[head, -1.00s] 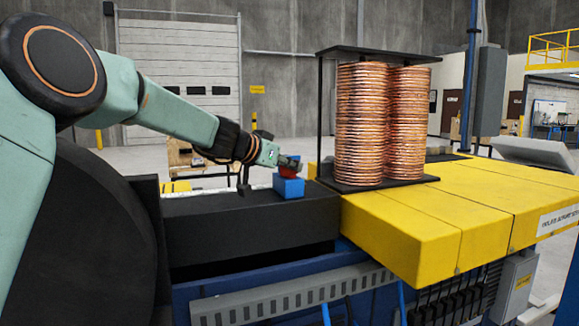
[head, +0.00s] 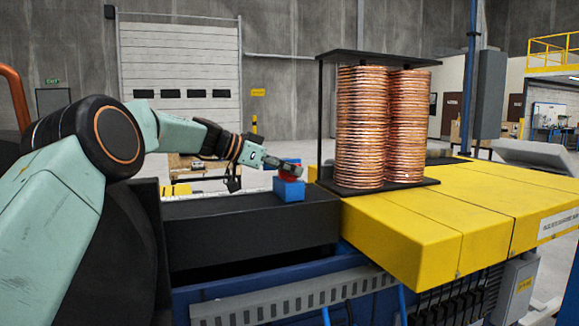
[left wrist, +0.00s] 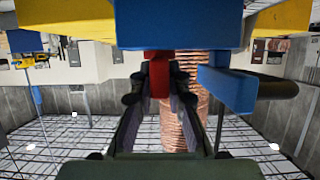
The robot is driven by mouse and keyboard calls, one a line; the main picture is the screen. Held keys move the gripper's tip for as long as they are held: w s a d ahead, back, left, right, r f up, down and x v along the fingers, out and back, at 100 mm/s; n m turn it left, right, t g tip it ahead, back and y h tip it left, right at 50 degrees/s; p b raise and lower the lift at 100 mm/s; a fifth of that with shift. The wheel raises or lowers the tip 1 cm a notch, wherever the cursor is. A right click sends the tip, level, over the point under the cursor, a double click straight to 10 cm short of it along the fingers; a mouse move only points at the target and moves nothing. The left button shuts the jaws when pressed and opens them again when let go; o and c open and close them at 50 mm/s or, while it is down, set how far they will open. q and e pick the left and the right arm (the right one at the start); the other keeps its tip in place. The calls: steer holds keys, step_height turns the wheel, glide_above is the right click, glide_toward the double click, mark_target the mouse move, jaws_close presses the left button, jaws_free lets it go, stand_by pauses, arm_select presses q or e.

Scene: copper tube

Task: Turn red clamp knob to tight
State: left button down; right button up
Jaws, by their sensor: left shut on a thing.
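The red clamp knob (head: 291,175) is a small red piece on top of the blue clamp block (head: 289,190), partly hidden by my fingers in the head view. My left gripper (head: 294,169) reaches it from the left. In the left wrist view, which is upside down, the red knob (left wrist: 160,82) lies between the two dark fingers of my left gripper (left wrist: 160,90), which are shut on it. The blue clamp body (left wrist: 178,22) fills the top, with a blue bar (left wrist: 226,88) beside the fingers. My right gripper is not in view.
A black rack with two tall copper coil stacks (head: 384,125) stands right of the clamp on the yellow bench covers (head: 410,220). A long black box (head: 252,225) lies in front of and left of the clamp. Open floor and a shutter door are behind.

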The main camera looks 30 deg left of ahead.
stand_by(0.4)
arm_select(q)
steer(key=c, duration=1.3)
jaws_free()
steer(key=v, duration=1.1)
steer(key=shift+s+a+r, duration=0.2)
steer(key=shift+a+r, duration=0.05)
steer(key=shift+s, duration=0.1)
